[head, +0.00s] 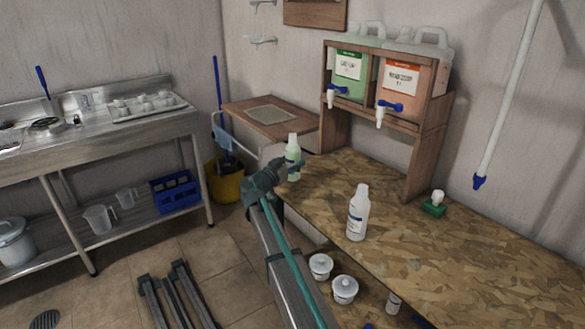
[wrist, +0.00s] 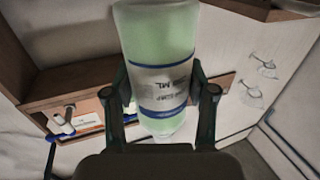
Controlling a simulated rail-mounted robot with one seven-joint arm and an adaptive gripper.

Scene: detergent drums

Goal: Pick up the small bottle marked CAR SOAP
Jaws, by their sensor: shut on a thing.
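A small translucent bottle with green liquid (head: 292,150) is at the far left edge of the chipboard bench in the head view. It fills the top middle of the wrist view (wrist: 158,40), where its white label with blue bands appears upside down and only partly readable. My gripper (head: 284,172) is shut on this bottle, with one finger on each side in the wrist view (wrist: 162,85). I cannot tell whether its base touches the bench. A second small bottle, white with a blue-banded label (head: 357,214), stands upright on the bench to the right. Its lettering is too small to read.
A wooden rack holds a green drum (head: 351,75) and an orange-labelled drum (head: 398,88) with taps over the bench (head: 450,262). A green object with a white top (head: 435,204) sits at right. White tubs (head: 321,266) are below. A yellow bucket (head: 226,182) stands behind.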

